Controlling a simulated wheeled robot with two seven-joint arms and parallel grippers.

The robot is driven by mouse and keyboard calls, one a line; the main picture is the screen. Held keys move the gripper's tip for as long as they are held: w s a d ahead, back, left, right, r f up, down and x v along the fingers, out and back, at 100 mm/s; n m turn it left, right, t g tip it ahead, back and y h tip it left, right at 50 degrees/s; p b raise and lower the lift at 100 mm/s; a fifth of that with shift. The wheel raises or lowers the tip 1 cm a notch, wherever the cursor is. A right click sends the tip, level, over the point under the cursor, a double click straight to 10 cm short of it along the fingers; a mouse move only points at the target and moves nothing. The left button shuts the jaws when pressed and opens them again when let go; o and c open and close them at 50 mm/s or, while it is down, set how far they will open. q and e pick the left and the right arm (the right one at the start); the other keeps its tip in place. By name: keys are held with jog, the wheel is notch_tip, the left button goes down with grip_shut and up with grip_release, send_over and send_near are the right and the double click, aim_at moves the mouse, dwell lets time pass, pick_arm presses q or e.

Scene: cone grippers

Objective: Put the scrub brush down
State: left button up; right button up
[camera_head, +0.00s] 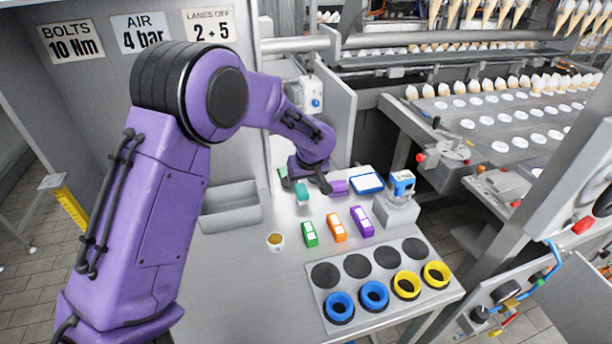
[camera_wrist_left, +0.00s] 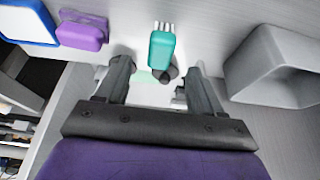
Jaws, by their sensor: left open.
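The scrub brush (camera_head: 302,196) is teal and sits on the grey table just in front of my left gripper (camera_head: 310,182). In the left wrist view the brush (camera_wrist_left: 162,50) shows its white bristles and lies between and slightly beyond the two fingertips, with clear gaps on both sides. My left gripper (camera_wrist_left: 158,76) is open and not closed on the brush. A small dark round part and a pale green patch show behind the brush; I cannot tell what they are. My right gripper is not in view.
A purple block (camera_head: 338,187) and a blue-rimmed white tray (camera_head: 366,183) lie right of the brush. A grey bin (camera_head: 230,222) stands left. Green (camera_head: 309,233), orange (camera_head: 336,227) and purple (camera_head: 361,221) packs and a cup (camera_head: 275,241) stand in front. Bare table lies between.

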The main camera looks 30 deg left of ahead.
pick_arm(q)
jog(key=v, duration=0.6)
jog(key=shift+s, duration=0.1)
jog(key=shift+f, duration=0.1)
